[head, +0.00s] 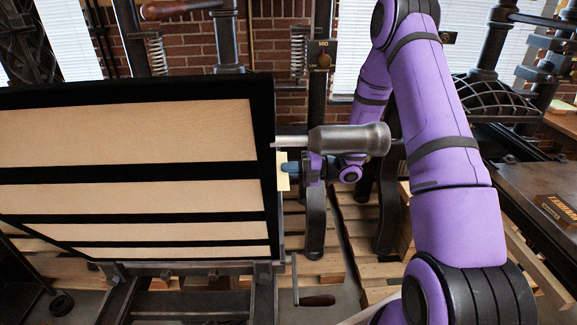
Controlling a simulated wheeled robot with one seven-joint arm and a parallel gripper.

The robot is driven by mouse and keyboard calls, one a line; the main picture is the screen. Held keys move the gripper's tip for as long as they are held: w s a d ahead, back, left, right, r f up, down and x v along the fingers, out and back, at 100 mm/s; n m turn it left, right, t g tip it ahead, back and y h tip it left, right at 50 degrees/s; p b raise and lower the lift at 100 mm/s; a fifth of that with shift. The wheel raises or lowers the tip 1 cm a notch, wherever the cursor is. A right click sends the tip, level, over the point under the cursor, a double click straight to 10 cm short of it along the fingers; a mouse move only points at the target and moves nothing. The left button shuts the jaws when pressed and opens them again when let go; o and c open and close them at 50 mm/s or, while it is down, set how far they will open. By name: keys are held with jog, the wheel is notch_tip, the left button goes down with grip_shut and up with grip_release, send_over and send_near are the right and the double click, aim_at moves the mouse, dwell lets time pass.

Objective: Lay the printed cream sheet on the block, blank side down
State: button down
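My gripper (293,168) is at the right edge of a large upright dark panel, partly hidden by it and by a grey-brown handle in front. Blue parts show at its tip. A small strip of cream material (283,181) shows right at the tip, against the panel's edge; it may be part of the cream sheet, but most of it is hidden. I cannot see the jaws well enough to tell whether they are shut on it. No print shows on the strip. I cannot make out the block; the panel covers the space behind it.
The black-framed panel (130,173) with several tan openings fills the left side, over a dark metal stand. The handle (348,139) crosses before my wrist. A crank handle (317,300) sits low. Other presses (500,100) stand right, and wooden pallets (350,235) lie on the floor.

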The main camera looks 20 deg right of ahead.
jog(key=shift+f, duration=2.2)
jog(key=c, duration=1.1)
grip_release()
jog(key=v, duration=0.6)
